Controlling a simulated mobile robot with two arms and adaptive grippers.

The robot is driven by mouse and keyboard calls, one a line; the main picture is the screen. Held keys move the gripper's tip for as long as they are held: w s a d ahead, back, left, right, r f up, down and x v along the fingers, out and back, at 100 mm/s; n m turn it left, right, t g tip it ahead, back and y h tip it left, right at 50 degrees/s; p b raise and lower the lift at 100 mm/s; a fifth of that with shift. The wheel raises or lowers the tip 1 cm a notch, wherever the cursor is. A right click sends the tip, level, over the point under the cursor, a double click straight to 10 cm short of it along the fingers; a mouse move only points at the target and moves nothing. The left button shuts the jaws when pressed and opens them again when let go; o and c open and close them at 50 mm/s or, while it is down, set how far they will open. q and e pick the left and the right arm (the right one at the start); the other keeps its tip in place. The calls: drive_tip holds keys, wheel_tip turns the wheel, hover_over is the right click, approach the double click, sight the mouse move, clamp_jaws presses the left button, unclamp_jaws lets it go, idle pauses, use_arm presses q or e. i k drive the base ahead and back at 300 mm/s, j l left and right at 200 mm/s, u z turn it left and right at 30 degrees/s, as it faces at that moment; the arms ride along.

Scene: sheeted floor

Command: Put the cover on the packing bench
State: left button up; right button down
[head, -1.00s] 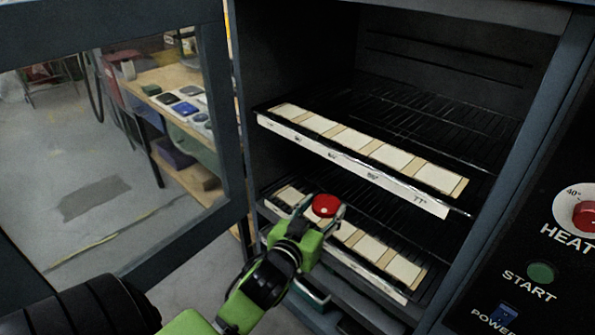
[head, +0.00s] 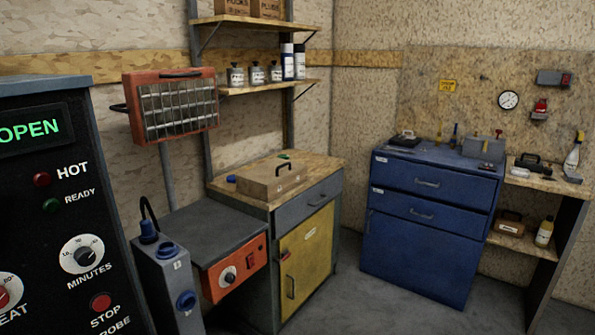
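Neither of my grippers shows in the head view now, so what they hold is hidden. I cannot pick out the cover for certain in this view. No bench here is labelled as the packing bench, so I cannot tell which it is. A wood-topped bench (head: 322,164) with a yellow door stands in the middle, bearing a brown box (head: 270,180) with a dark handle and small blue and green items. A wooden bench (head: 546,184) at the right bears a dark handled item and a spray bottle (head: 573,155).
The oven panel (head: 75,225) reading OPEN fills the left edge. A grey table (head: 208,232) with an orange control front and a grey socket post (head: 168,285) stand beside it. A blue drawer cabinet (head: 428,225) stands at centre right. Grey floor (head: 370,310) is clear in front.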

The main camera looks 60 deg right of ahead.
sight(311, 165)
drive_tip(key=k+z, duration=0.15)
drive_tip(key=z, duration=1.15)
drive_tip(key=i+l+z, duration=0.5)
drive_tip(key=i+l, duration=0.95)
drive_tip(key=i, duration=0.15)
drive_tip(key=i+l, duration=0.4)
drive_tip(key=i, duration=0.2)
drive_tip(key=i+l, duration=0.45)
drive_tip(key=i, duration=0.15)
drive_tip(key=i+l, duration=0.4)
drive_tip(key=i, duration=0.15)
